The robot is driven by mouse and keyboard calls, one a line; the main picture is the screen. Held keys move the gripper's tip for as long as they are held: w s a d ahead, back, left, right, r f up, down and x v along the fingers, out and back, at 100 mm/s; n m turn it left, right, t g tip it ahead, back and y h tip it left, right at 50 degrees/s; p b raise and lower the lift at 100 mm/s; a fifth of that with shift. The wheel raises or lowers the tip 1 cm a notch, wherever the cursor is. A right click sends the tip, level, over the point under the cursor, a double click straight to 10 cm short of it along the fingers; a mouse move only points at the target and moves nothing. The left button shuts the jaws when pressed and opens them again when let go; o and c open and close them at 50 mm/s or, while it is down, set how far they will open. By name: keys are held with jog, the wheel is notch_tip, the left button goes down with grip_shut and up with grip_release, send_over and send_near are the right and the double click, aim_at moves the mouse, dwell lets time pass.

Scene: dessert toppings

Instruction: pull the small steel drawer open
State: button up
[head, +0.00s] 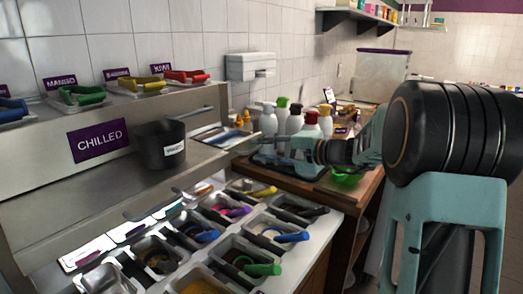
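My arm reaches in from the right, and its wrist ends in a teal and black gripper (297,147) near the bottles on the wooden counter. Its fingertips are small and dark against the clutter, so I cannot tell whether they are open or shut. A low steel piece (224,138) with a bright front edge sits between the steel shelf and the wooden counter, left of my gripper. It may be the small steel drawer, but I cannot make out a clear drawer front or handle. A gap shows between it and my gripper.
Several sauce bottles (268,120) stand in a dark tray (262,160) close around my gripper. Topping tubs with coloured scoops (245,264) fill the front counter. A black pot (160,145) stands on the steel shelf (60,190).

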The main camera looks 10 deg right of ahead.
jog(key=v, duration=1.1)
jog(key=shift+s+d, duration=0.25)
